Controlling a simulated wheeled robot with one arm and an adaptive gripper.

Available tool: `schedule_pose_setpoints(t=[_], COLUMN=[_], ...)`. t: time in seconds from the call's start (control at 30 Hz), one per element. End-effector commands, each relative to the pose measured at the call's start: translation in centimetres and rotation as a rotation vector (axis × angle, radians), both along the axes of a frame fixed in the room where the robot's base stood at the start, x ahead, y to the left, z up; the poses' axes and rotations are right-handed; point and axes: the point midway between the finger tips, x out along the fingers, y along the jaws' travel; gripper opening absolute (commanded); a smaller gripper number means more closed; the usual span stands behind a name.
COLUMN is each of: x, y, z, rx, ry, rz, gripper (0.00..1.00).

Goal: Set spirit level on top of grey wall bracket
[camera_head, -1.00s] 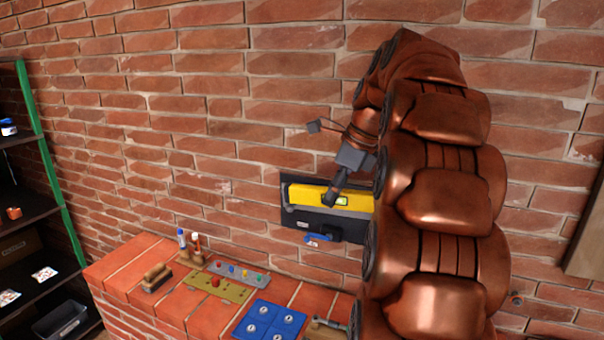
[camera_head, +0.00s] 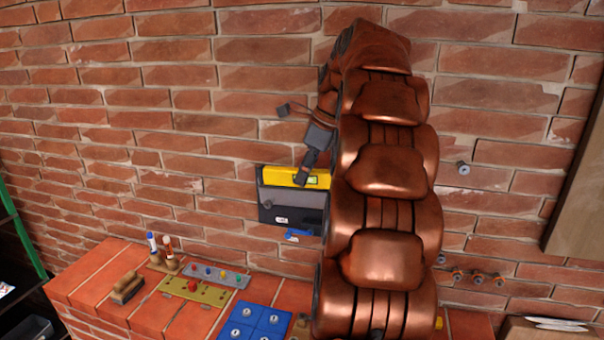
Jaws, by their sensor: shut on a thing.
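The yellow spirit level (camera_head: 277,174), with a greenish vial window, is held roughly horizontal against the brick wall. My gripper (camera_head: 303,178) is shut on it from above, near the middle of its visible part. The dark grey wall bracket (camera_head: 283,197) is directly below, and the level runs along its upper edge. I cannot tell whether the level touches the bracket or is slightly in front of it. My arm hides the right ends of both.
A brick ledge below holds a blue tray (camera_head: 255,322), an olive panel (camera_head: 196,291), a brush (camera_head: 127,287) and markers (camera_head: 161,250). A small blue item (camera_head: 299,236) is under the bracket. Wall knobs (camera_head: 478,276) and a wooden board (camera_head: 578,205) are at right.

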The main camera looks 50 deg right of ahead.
Motion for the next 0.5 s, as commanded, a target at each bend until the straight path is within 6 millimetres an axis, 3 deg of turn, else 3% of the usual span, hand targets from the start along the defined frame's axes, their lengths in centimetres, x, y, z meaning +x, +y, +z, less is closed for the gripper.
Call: schedule_pose_setpoints(t=[0.5], x=[1.9], y=[-3.5], z=[-1.5], rx=[0.001], ry=[-0.002], rz=[0.001], gripper=[0.0])
